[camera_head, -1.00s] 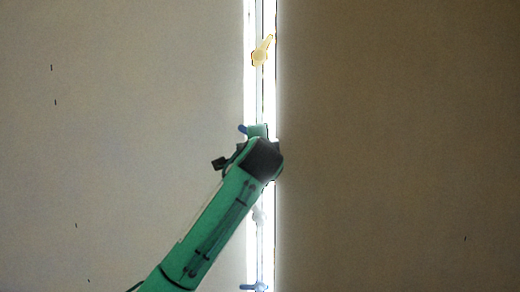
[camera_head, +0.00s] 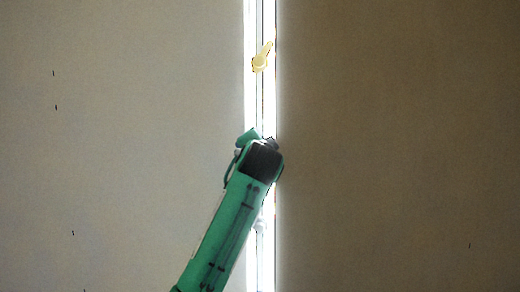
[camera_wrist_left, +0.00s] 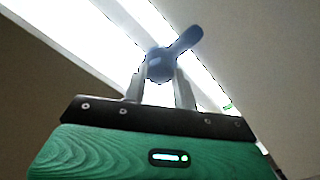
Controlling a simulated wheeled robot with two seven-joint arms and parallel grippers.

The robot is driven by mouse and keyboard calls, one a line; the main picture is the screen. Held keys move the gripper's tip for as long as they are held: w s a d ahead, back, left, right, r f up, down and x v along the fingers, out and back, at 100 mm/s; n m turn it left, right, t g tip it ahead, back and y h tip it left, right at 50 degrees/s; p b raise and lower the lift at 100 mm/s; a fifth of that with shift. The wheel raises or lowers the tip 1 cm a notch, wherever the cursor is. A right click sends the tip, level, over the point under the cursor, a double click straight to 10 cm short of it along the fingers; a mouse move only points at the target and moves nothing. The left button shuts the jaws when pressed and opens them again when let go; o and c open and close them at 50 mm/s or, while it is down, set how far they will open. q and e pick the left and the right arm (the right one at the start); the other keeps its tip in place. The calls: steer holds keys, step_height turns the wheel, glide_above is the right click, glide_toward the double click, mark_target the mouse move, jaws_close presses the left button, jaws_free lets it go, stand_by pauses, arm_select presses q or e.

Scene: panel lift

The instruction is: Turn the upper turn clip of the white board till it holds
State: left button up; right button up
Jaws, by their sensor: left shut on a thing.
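A blue turn clip (camera_wrist_left: 161,64) shows in the left wrist view, its round hub between my fingertips and its lever pointing up and to the right. My left gripper (camera_wrist_left: 160,77) is shut on it. In the head view my left gripper (camera_head: 257,138) is at the bright gap, and its wrist hides the blue clip. A large pale board (camera_head: 130,150) fills the left side; a darker brown one (camera_head: 400,150) fills the right. I cannot tell from the colours alone which is the white board. My right gripper is not in view.
A yellow turn clip (camera_head: 261,58) sits on the bright strip above my gripper, its lever tilted up and right. A pale clip (camera_head: 261,224) shows partly beside my forearm, lower on the strip.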

arm_select(q)
steer(key=shift+f, duration=0.1)
steer(key=o, duration=0.7)
steer(key=shift+s, duration=0.1)
steer(key=s+b, duration=0.5)
steer(key=s, duration=0.8)
steer(key=shift+s, duration=0.3)
